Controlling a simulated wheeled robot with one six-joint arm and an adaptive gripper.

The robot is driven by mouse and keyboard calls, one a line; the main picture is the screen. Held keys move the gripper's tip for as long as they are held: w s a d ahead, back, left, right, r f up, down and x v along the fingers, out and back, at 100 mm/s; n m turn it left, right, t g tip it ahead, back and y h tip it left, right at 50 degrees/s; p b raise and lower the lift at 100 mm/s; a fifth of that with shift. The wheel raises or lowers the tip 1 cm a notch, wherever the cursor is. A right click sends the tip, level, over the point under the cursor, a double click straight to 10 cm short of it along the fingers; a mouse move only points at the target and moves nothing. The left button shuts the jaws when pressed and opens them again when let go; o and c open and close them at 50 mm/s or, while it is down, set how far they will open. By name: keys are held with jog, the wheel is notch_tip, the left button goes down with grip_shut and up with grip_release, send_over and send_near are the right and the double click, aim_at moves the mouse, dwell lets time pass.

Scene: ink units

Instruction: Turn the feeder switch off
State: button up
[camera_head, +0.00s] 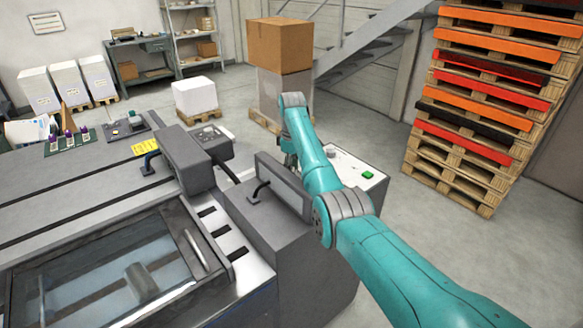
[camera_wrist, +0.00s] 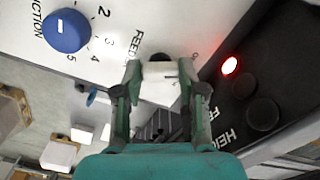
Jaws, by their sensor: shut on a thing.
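In the wrist view, my gripper (camera_wrist: 158,72) has its two fingers closed in on the feeder switch (camera_wrist: 160,58), a small dark round knob with a pale part between the fingertips. The partly covered label beside it starts with "FEED". The switch sits on a white control panel (camera_wrist: 120,15). The fingertips hide much of the switch, so I cannot tell its setting. In the head view, my gripper (camera_head: 290,161) is mostly hidden behind my teal arm, at the left side of the panel (camera_head: 345,160), and the switch is hidden.
In the wrist view, a blue friction dial (camera_wrist: 67,30) is at upper left. A lit red lamp (camera_wrist: 229,65) and a black knob (camera_wrist: 262,113) are on a dark panel at right. The head view shows a green button (camera_head: 368,174) and a grey machine housing (camera_head: 265,205).

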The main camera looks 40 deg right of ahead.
jog(key=shift+f+n, duration=0.1)
jog(key=shift+n, duration=0.2)
jog(key=o, duration=1.1)
jog(key=shift+o, duration=0.2)
notch_tip(320, 180, up, 12)
dwell(0.5)
